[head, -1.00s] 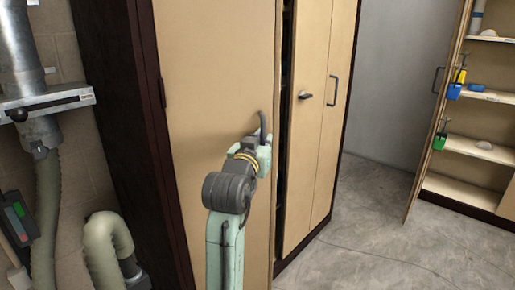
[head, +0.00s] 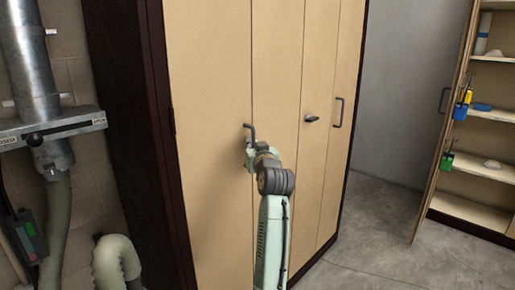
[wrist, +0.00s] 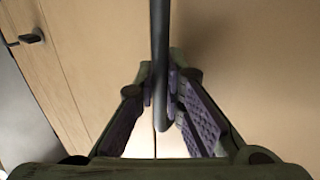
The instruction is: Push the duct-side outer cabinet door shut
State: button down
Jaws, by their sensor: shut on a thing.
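The duct-side outer cabinet door (head: 205,190) is the tan leftmost panel of the tall dark-framed cabinet. In the head view its right edge lies along the neighbouring panel (head: 276,80), with only a thin seam and no dark gap showing. Its dark bar handle (head: 250,128) is near that edge. My gripper (head: 250,152) is at the handle, shut on it. In the wrist view the handle (wrist: 160,50) runs down between the purple finger pads of my gripper (wrist: 161,98). The lower end of the handle is partly hidden by the fingers in the head view.
Another handle (head: 311,118) and a bar handle (head: 338,112) are on the panels to the right. A metal duct (head: 25,70) and a hose (head: 115,262) stand left of the cabinet. An open shelf cabinet (head: 480,150) is far right. Grey floor (head: 385,225) between is clear.

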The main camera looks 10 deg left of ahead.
jog(key=shift+w+r, duration=0.1)
jog(key=shift+r, duration=0.05)
jog(key=c, duration=1.7)
grip_release()
jog(key=shift+a, duration=0.1)
jog(key=shift+o, duration=0.2)
jog(key=v, duration=1.2)
jog(key=shift+w, duration=0.1)
